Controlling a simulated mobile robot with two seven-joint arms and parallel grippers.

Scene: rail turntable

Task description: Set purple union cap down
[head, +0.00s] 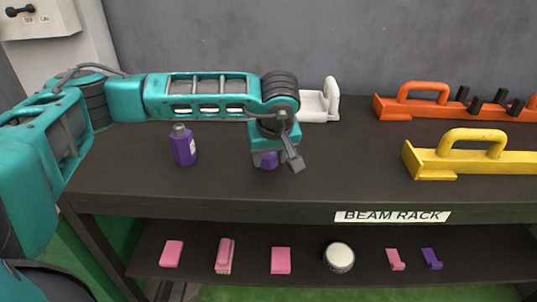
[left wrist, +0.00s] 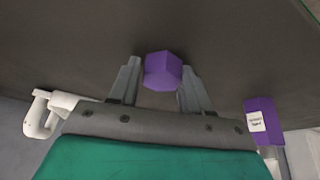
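The purple union cap (left wrist: 163,70) is a small faceted piece between the two fingertips of my left gripper (left wrist: 160,76) in the left wrist view. Both fingers appear to meet its sides, so the gripper looks shut on it. The arm and a finger hide part of the cap there. I cannot tell whether its underside touches the bench. My right gripper is not in view.
A purple bottle (head: 183,146) stands left of the gripper. A white handled piece (head: 318,105) is behind it. Orange (head: 410,107) and yellow (head: 470,163) handled beams lie at right. A lower shelf (head: 190,258) holds pink pieces and a round tin (head: 339,257). Bench front is clear.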

